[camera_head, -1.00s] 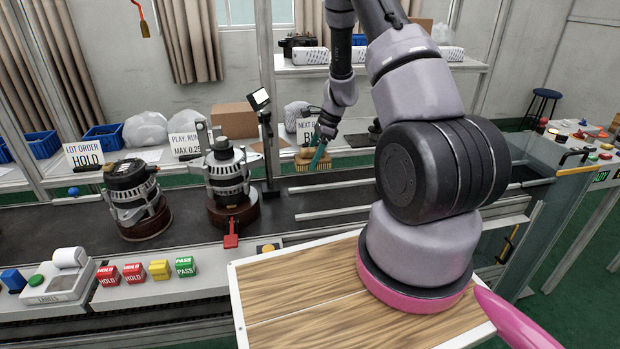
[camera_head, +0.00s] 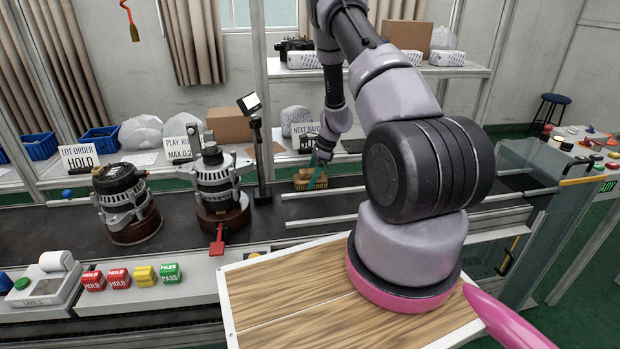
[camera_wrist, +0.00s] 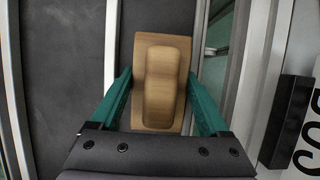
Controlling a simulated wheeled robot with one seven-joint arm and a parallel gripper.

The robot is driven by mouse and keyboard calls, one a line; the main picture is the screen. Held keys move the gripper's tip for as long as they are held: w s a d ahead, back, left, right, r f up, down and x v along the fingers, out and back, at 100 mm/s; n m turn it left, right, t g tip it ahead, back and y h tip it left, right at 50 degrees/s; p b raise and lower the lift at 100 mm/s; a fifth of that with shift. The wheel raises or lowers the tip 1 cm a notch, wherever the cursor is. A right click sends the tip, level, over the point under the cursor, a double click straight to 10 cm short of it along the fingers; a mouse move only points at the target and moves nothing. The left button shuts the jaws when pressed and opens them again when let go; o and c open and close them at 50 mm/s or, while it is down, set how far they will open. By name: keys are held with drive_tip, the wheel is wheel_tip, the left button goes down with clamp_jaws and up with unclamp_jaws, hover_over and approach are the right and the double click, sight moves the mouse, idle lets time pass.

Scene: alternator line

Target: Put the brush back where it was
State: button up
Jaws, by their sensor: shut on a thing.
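The brush (camera_head: 311,181) has a tan wooden back and a yellowish edge below it. In the wrist view the brush (camera_wrist: 160,85) lies between the two teal fingers, its long side running up the picture. My gripper (camera_head: 319,163) is shut on it, with one finger on each side. The gripper also shows in the wrist view (camera_wrist: 160,74). The brush is at the far part of the dark conveyor, right of the black stand. I cannot tell whether its underside touches the surface below.
Two alternators (camera_head: 125,200) (camera_head: 216,186) stand on the conveyor (camera_head: 60,232) to the left. A black stand (camera_head: 262,150) with a small screen is close left of the brush. Pale rails (camera_head: 330,193) run to the right. Signs (camera_head: 306,137) and a cardboard box (camera_head: 230,125) are behind.

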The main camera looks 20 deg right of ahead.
drive_tip(key=shift+f, duration=0.1)
drive_tip(key=o, duration=1.2)
drive_tip(key=shift+c, duration=0.2)
drive_tip(key=w+v, duration=0.1)
drive_tip(key=v, duration=1.1)
drive_tip(key=s+a+r+n+t, duration=0.1)
drive_tip(key=s+a+r+n, duration=0.15)
drive_tip(key=r, duration=0.55)
drive_tip(key=s+a+r+n+t, duration=0.1)
drive_tip(key=s+a+r+n, duration=0.15)
drive_tip(key=r, duration=0.65)
drive_tip(key=s+a+r+n, duration=0.2)
drive_tip(key=s+a+r, duration=0.2)
drive_tip(key=r, duration=0.4)
drive_tip(key=s+a+r+n+t+h, duration=0.1)
drive_tip(key=s+r+n, duration=0.3)
drive_tip(key=s, duration=0.7)
drive_tip(key=s+a+r+n+t+h, duration=0.1)
drive_tip(key=s+a+r+n+t, duration=0.2)
drive_tip(key=s+r, duration=0.6)
drive_tip(key=shift+s+a+n, duration=0.7)
drive_tip(key=shift+s+n, duration=0.2)
drive_tip(key=shift+n, duration=0.3)
